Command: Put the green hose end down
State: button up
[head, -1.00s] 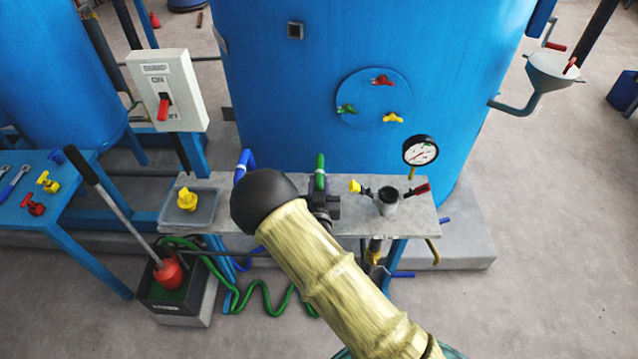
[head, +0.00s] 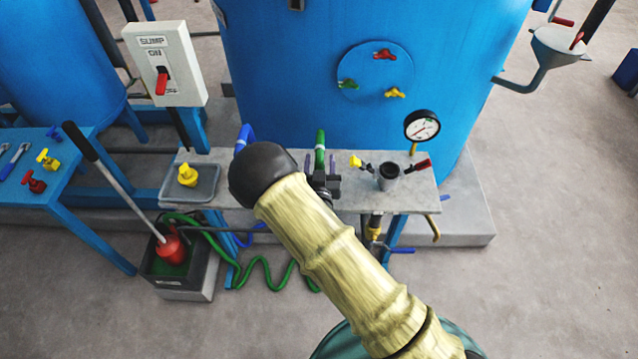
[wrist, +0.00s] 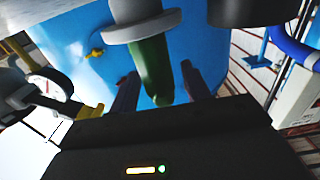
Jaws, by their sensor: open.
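The green hose end (head: 320,146) stands upright at the bench, just beyond my gripper (head: 320,162). In the wrist view the green hose (wrist: 151,68) shows between the two fingers of my gripper (wrist: 160,85), with a grey collar (wrist: 143,26) around it. The fingers are apart, with a gap on each side of the hose. What the hose's lower end rests on is hidden by my gripper and arm. More green hose (head: 262,272) lies in loops on the floor below the bench.
The grey bench (head: 350,199) holds a tray (head: 205,183) with a yellow valve piece, a grey cup (head: 389,177) and a gauge (head: 422,126). A blue hose (head: 245,134) stands left of the green one. The blue vessel (head: 300,70) rises close behind.

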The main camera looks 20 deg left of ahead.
jog(key=b+v, duration=0.2)
jog(key=v, duration=0.9)
jog(key=shift+w+a, duration=0.1)
jog(key=w+d+r+m+g+h, duration=0.1)
jog(key=w+d+m+g+h, duration=0.1)
jog(key=w+d+g, duration=0.3)
jog(key=d+r+m+g+h, duration=0.1)
jog(key=d+m+g+h, duration=0.1)
jog(key=d, duration=0.5)
jog(key=s+d+r+g, duration=0.4)
jog(key=s+d, duration=0.3)
jog(key=d, duration=0.1)
jog(key=s+d+r+n+g, duration=0.1)
jog(key=s+d+r+g, duration=0.2)
jog(key=s+d+r, duration=0.2)
jog(key=s+d, duration=0.2)
jog(key=d, duration=0.1)
jog(key=shift+d+g, duration=0.4)
